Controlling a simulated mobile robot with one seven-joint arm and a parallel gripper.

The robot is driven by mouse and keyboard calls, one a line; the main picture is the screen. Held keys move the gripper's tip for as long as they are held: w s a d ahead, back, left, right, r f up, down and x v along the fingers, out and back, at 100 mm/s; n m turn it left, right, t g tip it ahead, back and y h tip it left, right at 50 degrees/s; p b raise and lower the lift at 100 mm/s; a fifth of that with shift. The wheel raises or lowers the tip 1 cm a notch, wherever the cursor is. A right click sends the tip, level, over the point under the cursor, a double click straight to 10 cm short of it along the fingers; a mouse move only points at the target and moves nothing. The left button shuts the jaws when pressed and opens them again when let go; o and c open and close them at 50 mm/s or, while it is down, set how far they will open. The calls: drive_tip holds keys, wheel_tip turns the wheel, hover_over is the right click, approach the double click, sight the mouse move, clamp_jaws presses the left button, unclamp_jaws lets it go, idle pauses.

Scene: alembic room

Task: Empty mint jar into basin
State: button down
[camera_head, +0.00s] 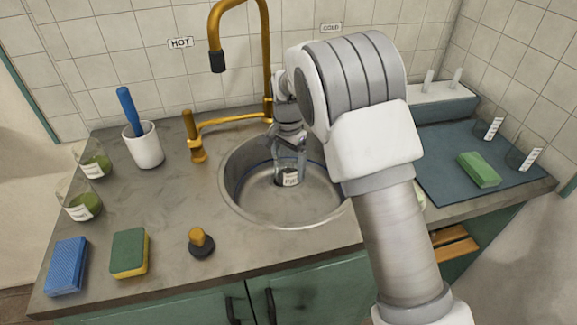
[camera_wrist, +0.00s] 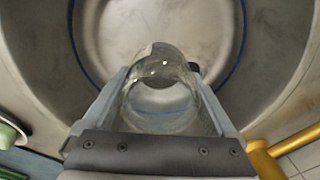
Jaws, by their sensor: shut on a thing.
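My gripper (camera_head: 289,150) reaches down into the round metal basin (camera_head: 275,208). It is shut on a clear glass jar (camera_head: 290,179) with a white label. The label's words are too small to read. In the wrist view the jar (camera_wrist: 160,105) sits between the two fingers of my gripper (camera_wrist: 160,80), with the basin floor (camera_wrist: 115,35) behind it. The jar looks clear, with no green contents visible. I cannot tell whether it touches the basin floor or exactly how it is tilted.
Sponges (camera_head: 129,253) and a dark stopper (camera_head: 201,243) lie in front. A gold tap (camera_head: 216,60) rises behind. A blue mat (camera_head: 450,160) lies right.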

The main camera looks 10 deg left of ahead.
drive_tip(key=shift+a+t+h+b, duration=0.1)
drive_tip(key=shift+t+h+b, duration=0.7)
drive_tip(key=shift+t+b, duration=1.2)
drive_tip(key=shift+r+b, duration=0.15)
drive_tip(key=shift+b, duration=0.75)
drive_tip(key=shift+r+t+h, duration=0.15)
drive_tip(key=shift+t+h, duration=0.15)
drive_tip(key=shift+r+p, duration=0.15)
drive_tip(key=shift+p, duration=0.25)
drive_tip(key=shift+r+g+p, duration=0.1)
drive_tip(key=shift+g+p, duration=0.3)
drive_tip(key=shift+p, duration=0.6)
drive_tip(key=g+y+p, duration=0.1)
drive_tip(key=g+p, duration=0.2)
drive_tip(key=p, duration=0.2)
drive_tip(key=shift+r+y+p, duration=0.1)
drive_tip(key=shift+y+p, duration=0.25)
drive_tip(key=shift+y, duration=0.05)
drive_tip(key=shift+g+p, duration=0.45)
drive_tip(key=shift+g, duration=0.05)
